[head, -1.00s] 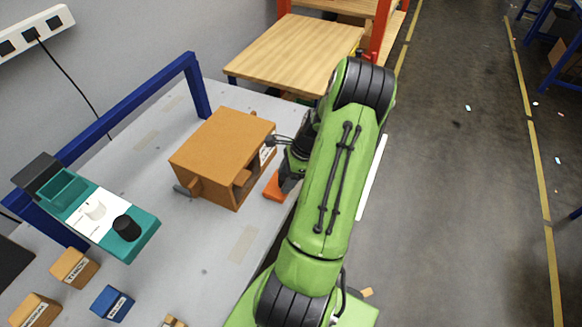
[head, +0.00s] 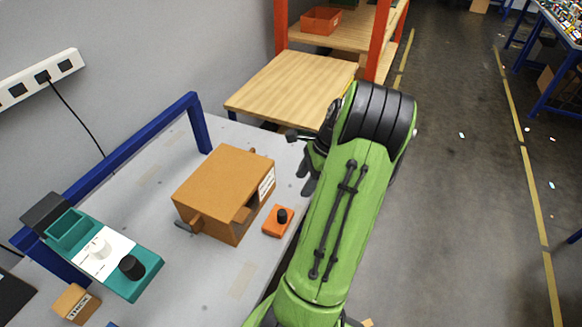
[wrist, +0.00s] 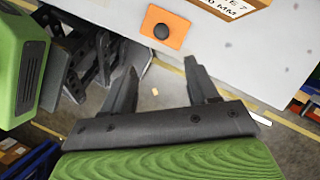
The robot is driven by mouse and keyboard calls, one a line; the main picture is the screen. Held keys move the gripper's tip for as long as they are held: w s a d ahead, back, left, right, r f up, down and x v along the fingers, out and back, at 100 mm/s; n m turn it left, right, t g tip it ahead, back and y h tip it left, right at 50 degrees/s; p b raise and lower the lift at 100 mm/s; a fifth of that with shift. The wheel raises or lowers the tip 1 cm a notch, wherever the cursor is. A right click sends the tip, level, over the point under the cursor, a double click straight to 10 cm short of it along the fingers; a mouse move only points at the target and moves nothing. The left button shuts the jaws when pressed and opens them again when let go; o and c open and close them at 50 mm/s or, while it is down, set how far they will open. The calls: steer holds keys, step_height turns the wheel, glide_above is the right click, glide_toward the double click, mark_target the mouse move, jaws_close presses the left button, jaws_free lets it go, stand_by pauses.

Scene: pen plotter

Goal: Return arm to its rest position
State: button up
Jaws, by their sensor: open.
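My gripper (wrist: 162,92) shows in the wrist view with its two dark fingers spread wide and nothing between them. In the head view my gripper (head: 308,172) is partly hidden behind my green arm, just off the table's right edge. It is apart from the orange block with a black knob (head: 278,221), which lies on the table. The wrist view shows that same block (wrist: 178,25) above the fingers. The brown box (head: 222,190) stands on the table left of my gripper, with a white label on its right side.
A blue rail (head: 130,140) runs along the wall side. A wooden shelf (head: 290,85) stands behind.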

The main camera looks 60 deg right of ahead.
stand_by(0.3)
steer(key=w+a+r+n+g+h, duration=0.1)
steer(key=w+a+r+n, duration=0.5)
steer(key=a, duration=0.3)
steer(key=w+a+r+n+g+h, duration=0.1)
steer(key=w+a+r+n+h, duration=0.15)
steer(key=a+r+n, duration=0.55)
steer(key=s+a+n+t, duration=0.2)
steer(key=s+a+n, duration=0.2)
steer(key=a+n, duration=0.3)
steer(key=s+a+r+n+t, duration=0.1)
steer(key=s+a+n+t, duration=0.1)
steer(key=s+a+n, duration=0.2)
steer(key=a+n, duration=0.3)
steer(key=a, duration=0.4)
steer(key=shift+s+r+y, duration=0.15)
steer(key=shift+s+y, duration=0.05)
steer(key=shift+y, duration=0.15)
